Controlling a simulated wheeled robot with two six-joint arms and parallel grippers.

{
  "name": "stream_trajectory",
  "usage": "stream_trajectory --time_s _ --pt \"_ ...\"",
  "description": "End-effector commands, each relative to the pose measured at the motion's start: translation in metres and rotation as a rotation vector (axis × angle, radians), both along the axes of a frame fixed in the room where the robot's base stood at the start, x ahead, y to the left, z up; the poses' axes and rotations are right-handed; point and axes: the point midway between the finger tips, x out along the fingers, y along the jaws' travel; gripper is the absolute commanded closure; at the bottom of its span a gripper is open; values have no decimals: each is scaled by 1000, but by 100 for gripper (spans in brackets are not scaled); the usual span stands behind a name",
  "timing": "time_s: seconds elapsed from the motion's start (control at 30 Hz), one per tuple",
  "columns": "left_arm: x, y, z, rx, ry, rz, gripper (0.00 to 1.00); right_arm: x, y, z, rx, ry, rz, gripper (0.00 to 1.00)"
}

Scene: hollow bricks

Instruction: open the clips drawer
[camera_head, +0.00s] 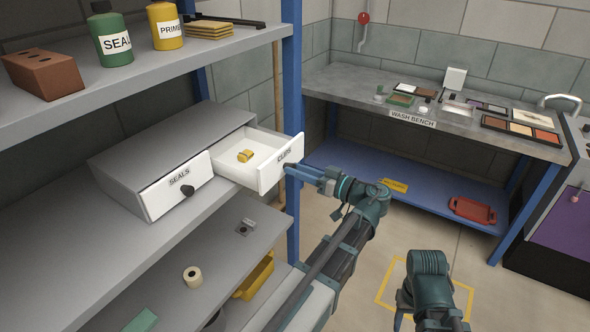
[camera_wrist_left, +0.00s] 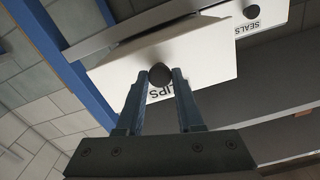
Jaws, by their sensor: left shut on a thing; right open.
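The clips drawer (camera_head: 266,177) is a white drawer labelled CLIPS in the right half of a grey cabinet (camera_head: 154,153). It is pulled out, with a yellow clip-like piece (camera_head: 245,156) lying inside. My left gripper (camera_head: 292,171) is at its front, shut on the dark round knob (camera_wrist_left: 160,75). In the left wrist view the two fingers (camera_wrist_left: 161,82) lie on either side of the knob, partly covering the CLIPS label. The seals drawer (camera_head: 177,187), with a dark knob, is closed beside it. My right arm shows at the bottom; its fingertips are out of view.
The upper shelf (camera_head: 130,84) holds a brick (camera_head: 42,74) and bottles. A lower shelf holds a tape roll (camera_head: 193,277) and a yellow bin (camera_head: 254,276). The wash bench (camera_head: 455,118) is at the back right.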

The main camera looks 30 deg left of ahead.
Motion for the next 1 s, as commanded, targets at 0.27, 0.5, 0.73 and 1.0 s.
stream_trajectory --time_s 0.27,0.5,0.73,1.0 --pt "0 -1 0 1 0 0 100 0 0 0 0 0 0 50" --pt "0 0 0 1 0 0 34 0 0 0 0 0 0 50" --pt "0 0 0 1 0 0 34 0 0 0 0 0 0 50" --pt "1 0 0 1 0 1 34 0 0 0 0 0 0 50"
